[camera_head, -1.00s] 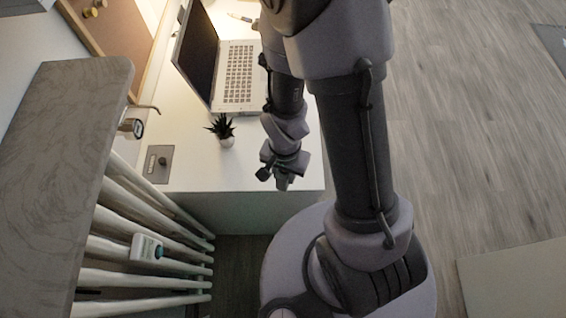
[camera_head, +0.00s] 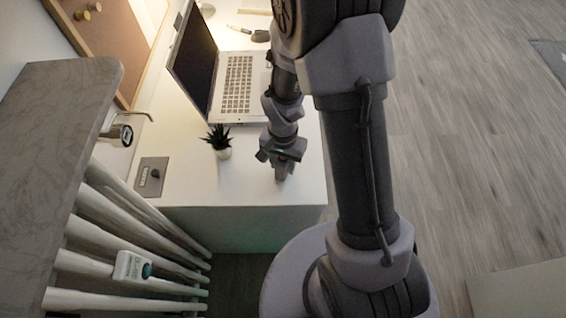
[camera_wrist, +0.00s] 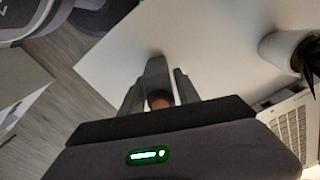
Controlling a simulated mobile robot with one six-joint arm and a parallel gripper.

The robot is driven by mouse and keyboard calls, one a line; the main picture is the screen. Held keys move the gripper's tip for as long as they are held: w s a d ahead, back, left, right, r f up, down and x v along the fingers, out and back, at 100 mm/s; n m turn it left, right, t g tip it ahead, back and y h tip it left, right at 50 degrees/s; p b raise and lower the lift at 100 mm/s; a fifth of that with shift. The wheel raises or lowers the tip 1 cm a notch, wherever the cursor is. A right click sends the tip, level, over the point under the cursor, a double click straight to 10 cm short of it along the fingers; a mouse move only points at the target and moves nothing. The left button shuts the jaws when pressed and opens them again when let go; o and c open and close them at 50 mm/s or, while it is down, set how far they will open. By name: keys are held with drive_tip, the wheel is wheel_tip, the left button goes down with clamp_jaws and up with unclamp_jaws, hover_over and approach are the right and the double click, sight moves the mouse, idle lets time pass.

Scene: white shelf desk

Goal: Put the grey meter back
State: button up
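A flat grey box (camera_head: 152,176) with a small pale panel and a dark knob lies on the white desk's left corner. A pale device (camera_head: 133,267) with a teal dial rests on the white bars at the lower left. I cannot tell for sure which one is the grey meter. My gripper (camera_head: 284,174) hangs over the near right part of the desk, right of the plant and well apart from both devices. In the wrist view, my gripper's fingers (camera_wrist: 166,66) are close together with a narrow gap. A brownish round patch shows between them, and I cannot tell what it is.
An open laptop (camera_head: 238,88) stands on the desk (camera_head: 200,186) behind a small potted plant (camera_head: 220,150). The plant also shows in the wrist view (camera_wrist: 285,48). A grey shelf top (camera_head: 60,150) is at the left. The desk front between plant and edge is clear.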

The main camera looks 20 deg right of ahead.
drive_tip(key=shift+o, duration=0.8)
drive_tip(key=shift+r, duration=0.1)
wheel_tip(320, 180, up, 12)
drive_tip(key=p, duration=0.6)
drive_tip(key=shift+r, duration=0.15)
drive_tip(key=s+a+r+n+t, duration=0.1)
drive_tip(key=s+r+t, duration=0.1)
drive_tip(key=s+r, duration=0.2)
drive_tip(key=s+a+r+n+t+y, duration=0.1)
drive_tip(key=s+r, duration=0.3)
drive_tip(key=r, duration=0.7)
drive_tip(key=s+a+r+n+t+y, duration=0.1)
drive_tip(key=s+r, duration=0.3)
drive_tip(key=r, duration=0.4)
drive_tip(key=shift+s+a+r+n+t, duration=0.3)
drive_tip(key=shift+s+a+t, duration=0.15)
drive_tip(key=shift+t, duration=0.45)
